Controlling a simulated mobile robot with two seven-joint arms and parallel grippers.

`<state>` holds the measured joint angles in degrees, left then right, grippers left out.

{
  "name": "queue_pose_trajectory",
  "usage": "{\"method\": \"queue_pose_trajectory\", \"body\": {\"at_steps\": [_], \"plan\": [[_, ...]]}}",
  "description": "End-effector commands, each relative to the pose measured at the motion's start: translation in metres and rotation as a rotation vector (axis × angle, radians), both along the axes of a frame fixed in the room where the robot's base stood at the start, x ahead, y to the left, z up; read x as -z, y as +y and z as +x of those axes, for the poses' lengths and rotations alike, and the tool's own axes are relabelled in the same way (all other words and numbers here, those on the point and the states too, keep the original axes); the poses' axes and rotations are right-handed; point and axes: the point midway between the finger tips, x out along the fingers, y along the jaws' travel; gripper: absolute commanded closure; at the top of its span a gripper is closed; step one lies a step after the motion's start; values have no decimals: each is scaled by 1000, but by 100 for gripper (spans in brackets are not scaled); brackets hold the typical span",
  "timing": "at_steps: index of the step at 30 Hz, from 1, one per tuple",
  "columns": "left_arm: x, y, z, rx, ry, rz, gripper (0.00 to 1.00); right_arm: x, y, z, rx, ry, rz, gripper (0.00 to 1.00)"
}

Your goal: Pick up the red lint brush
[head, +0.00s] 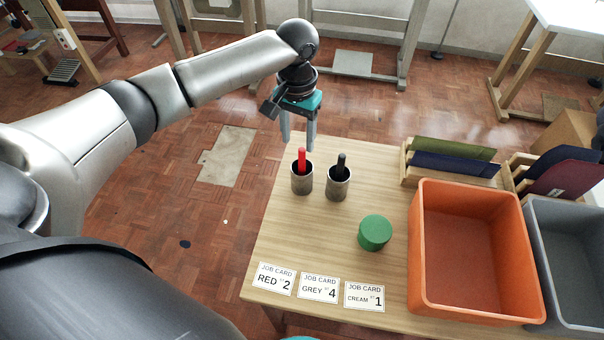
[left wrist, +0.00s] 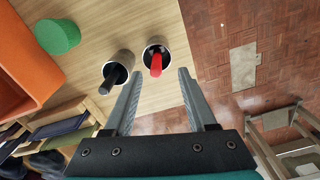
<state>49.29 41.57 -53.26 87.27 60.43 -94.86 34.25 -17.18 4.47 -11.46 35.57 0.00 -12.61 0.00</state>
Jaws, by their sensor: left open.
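The red lint brush (head: 302,160) stands in a metal cup (head: 302,182) near the table's left back edge, its red handle sticking up. In the left wrist view the red brush (left wrist: 156,65) shows in its cup (left wrist: 150,46), ahead of the fingers and roughly between their lines. My left gripper (head: 298,140) is open and empty, pointing down above the table's back left edge, just behind the red brush and apart from it. It also shows in the left wrist view (left wrist: 156,85).
A second cup (head: 338,188) with a black-handled brush (head: 341,163) stands close right of the red one. A green cylinder (head: 375,232), job cards (head: 318,288), an orange bin (head: 420,255), a grey bin (head: 540,240) and racked fabric panels (head: 455,165) share the table (head: 285,230).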

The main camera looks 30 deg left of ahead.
Motion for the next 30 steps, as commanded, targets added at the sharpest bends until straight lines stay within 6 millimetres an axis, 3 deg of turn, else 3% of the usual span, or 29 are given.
{"method": "queue_pose_trajectory", "body": {"at_steps": [7,16,25,30], "plan": [[19,-2,1,2,-2,0,43,6,0,-1,0,2,0,100],[61,-6,4,1,0,1,43,20,0,-1,0,2,0,100],[65,-6,4,2,-2,1,43,20,0,-1,0,2,0,100],[65,-6,4,2,-2,1,61,20,0,-1,0,2,0,100]]}}
